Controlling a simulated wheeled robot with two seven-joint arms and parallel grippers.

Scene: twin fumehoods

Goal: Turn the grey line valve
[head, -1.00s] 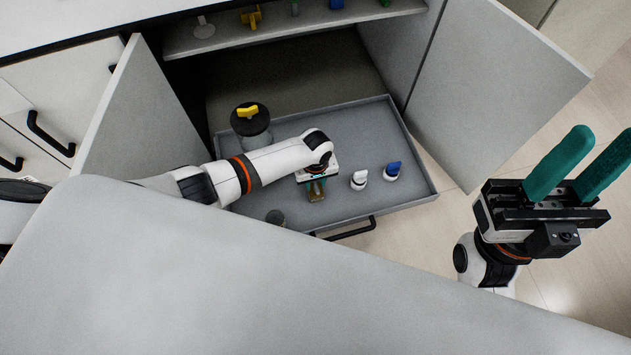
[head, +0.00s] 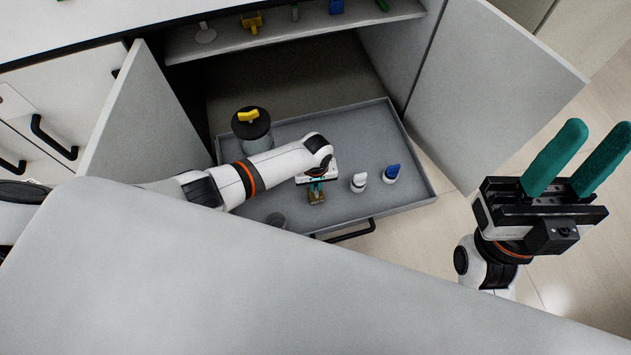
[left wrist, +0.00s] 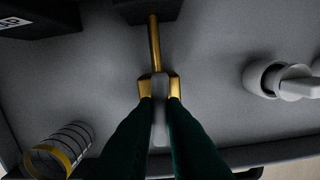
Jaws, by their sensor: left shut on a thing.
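The grey line valve has a brass body (head: 317,197) and stands in the pulled-out grey tray. In the left wrist view its grey handle (left wrist: 160,118) sits between my dark green fingertips, with brass on both sides and a thin brass pipe (left wrist: 154,42) running away from it. My left gripper (head: 316,186) is shut on this grey handle from above. Its fingers hide part of the valve in the head view. My right gripper (head: 598,145) is open and empty, raised at the right, away from the tray.
White-handled (head: 359,183) and blue-handled (head: 391,174) valves stand right of the grey one. A dark-lidded cylinder with a yellow handle (head: 248,116) stands behind my left arm. A small jar (head: 276,220) is near the front. Open cabinet doors (head: 500,90) flank the tray (head: 425,185).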

